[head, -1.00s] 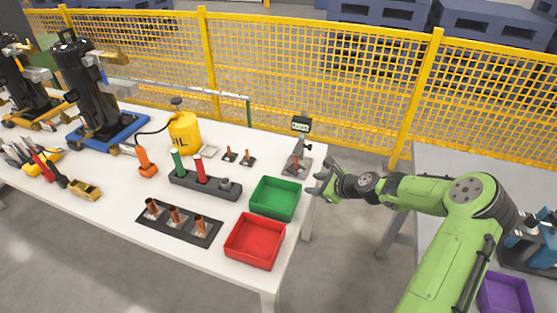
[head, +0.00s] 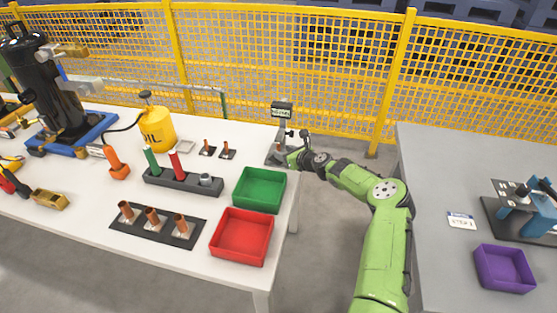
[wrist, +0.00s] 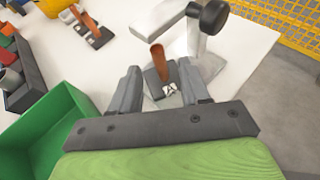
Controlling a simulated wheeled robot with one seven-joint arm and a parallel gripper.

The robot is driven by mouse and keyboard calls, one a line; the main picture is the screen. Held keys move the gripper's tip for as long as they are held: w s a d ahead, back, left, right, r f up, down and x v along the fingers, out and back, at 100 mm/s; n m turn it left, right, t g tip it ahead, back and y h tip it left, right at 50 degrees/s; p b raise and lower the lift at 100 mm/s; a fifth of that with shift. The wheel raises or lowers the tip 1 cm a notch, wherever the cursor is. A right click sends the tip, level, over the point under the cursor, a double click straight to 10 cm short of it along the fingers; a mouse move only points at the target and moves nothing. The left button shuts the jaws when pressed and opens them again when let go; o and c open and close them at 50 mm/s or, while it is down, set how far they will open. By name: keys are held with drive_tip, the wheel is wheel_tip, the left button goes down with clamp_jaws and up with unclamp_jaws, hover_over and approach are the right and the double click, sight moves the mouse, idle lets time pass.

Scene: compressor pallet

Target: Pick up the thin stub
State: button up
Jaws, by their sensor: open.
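A slim copper stub (wrist: 157,58) stands on a small dark plate at the gauge stand (wrist: 200,40), between and beyond my fingertips in the wrist view. My gripper (wrist: 160,85) is open, with one finger to each side of the stub and not closed on it. Two more small copper stubs, left (head: 207,146) and right (head: 226,148), stand on dark plates. I cannot tell which stub is thinnest.
A green bin (head: 260,190) stands just in front of the gauge stand, with a red bin (head: 242,237) nearer. A rack of thicker copper stubs (head: 152,222) lies left. A yellow fence (head: 290,60) runs behind. A grey table (head: 440,170) is at right.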

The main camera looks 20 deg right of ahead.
drive_tip(key=shift+x, duration=1.05)
drive_tip(key=shift+c, duration=0.4)
clamp_jaws()
